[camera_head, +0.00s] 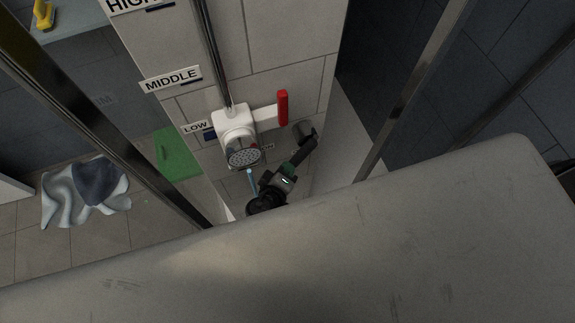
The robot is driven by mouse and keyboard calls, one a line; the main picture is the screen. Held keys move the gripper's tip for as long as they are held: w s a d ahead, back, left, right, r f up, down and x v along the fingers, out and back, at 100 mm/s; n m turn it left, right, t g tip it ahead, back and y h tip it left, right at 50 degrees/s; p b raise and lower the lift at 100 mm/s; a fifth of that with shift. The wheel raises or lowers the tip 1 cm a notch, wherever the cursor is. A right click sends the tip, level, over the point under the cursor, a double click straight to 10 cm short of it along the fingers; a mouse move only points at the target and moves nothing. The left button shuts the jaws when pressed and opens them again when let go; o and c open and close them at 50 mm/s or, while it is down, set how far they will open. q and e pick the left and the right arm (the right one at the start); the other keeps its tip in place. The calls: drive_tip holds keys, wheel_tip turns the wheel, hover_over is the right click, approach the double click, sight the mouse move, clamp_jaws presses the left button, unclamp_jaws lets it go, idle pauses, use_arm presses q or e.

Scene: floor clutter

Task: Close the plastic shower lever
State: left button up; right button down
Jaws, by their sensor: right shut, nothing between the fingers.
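The white plastic shower unit (236,125) is fixed low on the tiled wall, with a round grey spray head facing down. Its lever (283,108) has a red grip and sticks out to the right on a white arm. My right gripper (305,134) is below and slightly right of the red grip, near the wall. It looks apart from the lever, though depth is hard to judge. It is shut and empty. My left gripper is out of view.
A large pale grey surface (400,245) fills the foreground. Dark metal posts stand left (110,130) and right (415,90). A crumpled cloth (65,200) lies on the floor at left, near a green panel (178,155). Signs (172,79) mark heights on the wall.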

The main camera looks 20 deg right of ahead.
drive_tip(key=shift+d+f+h+b, duration=0.25)
drive_tip(key=shift+f+h+b, duration=0.05)
drive_tip(key=shift+b, duration=0.35)
drive_tip(key=d+f+n+t+h+b, duration=0.1)
drive_tip(key=n+b, duration=0.1)
drive_tip(key=b, duration=0.1)
drive_tip(key=d+f+n+t+h+b, duration=0.1)
drive_tip(key=d+h+b, duration=0.1)
drive_tip(key=b, duration=0.2)
drive_tip(key=shift+d+f+n+t, duration=0.25)
drive_tip(key=shift+n+t, duration=0.05)
drive_tip(key=shift+n, duration=0.1)
drive_tip(key=shift+w+b, duration=0.1)
drive_tip(key=shift+b, duration=0.2)
